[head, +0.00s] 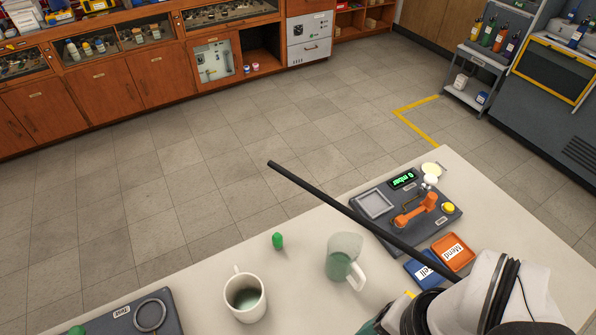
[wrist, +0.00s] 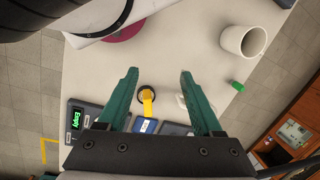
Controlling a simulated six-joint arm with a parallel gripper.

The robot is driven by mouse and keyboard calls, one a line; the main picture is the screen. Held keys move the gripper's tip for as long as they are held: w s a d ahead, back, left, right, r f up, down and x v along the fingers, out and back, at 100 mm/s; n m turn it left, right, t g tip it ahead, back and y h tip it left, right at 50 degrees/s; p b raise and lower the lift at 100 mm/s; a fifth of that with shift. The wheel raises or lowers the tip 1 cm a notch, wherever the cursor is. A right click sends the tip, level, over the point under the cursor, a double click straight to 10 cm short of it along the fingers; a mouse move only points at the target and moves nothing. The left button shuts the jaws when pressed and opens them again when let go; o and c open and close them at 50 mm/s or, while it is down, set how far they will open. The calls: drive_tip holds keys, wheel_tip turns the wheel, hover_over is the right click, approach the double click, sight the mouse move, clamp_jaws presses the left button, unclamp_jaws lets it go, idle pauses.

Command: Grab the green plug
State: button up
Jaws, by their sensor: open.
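The small green plug (head: 278,240) lies on the pale table near its far edge, between a white mug and a mug of frosted, greenish look. It also shows in the wrist view (wrist: 238,86), to the right of both fingers, below a white mug (wrist: 243,40). My gripper (wrist: 158,72) has two teal fingers spread wide with nothing between their tips. It is apart from the plug. In the head view only a bit of teal shows at the bottom edge, beside my white arm; the fingers are out of that picture.
The white mug (head: 245,297) and the frosted mug (head: 344,260) stand near the plug. A grey test device (head: 375,203) with an orange part, and blue (head: 428,272) and orange (head: 454,250) trays, are to the right. A dark ring fixture (head: 151,315) is bottom left.

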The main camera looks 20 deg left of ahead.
drive_tip(key=w+a+f+n+h, duration=0.1)
drive_tip(key=w+a+n+h, duration=0.35)
drive_tip(key=w+n, duration=0.4)
drive_tip(key=w+a+f+n+h, duration=0.2)
drive_tip(key=w+a+n+h, duration=0.2)
drive_tip(key=w+a+n, duration=0.45)
drive_tip(key=a+f+n+t+h, duration=0.2)
drive_tip(key=a+f+n+t, duration=0.35)
drive_tip(key=a+n, duration=0.45)
drive_tip(key=n+t, duration=0.3)
drive_tip(key=n, duration=0.3)
approach(288, 243)
drive_tip(key=w+d, duration=0.2)
drive_tip(key=d, duration=0.1)
drive_tip(key=w+d+f, duration=0.1)
drive_tip(key=w+d, duration=0.2)
drive_tip(key=shift+w+f, duration=0.1)
drive_tip(key=shift+w, duration=0.25)
drive_tip(key=shift+w+d+f, duration=0.1)
drive_tip(key=shift+w+d, duration=0.05)
clamp_jaws()
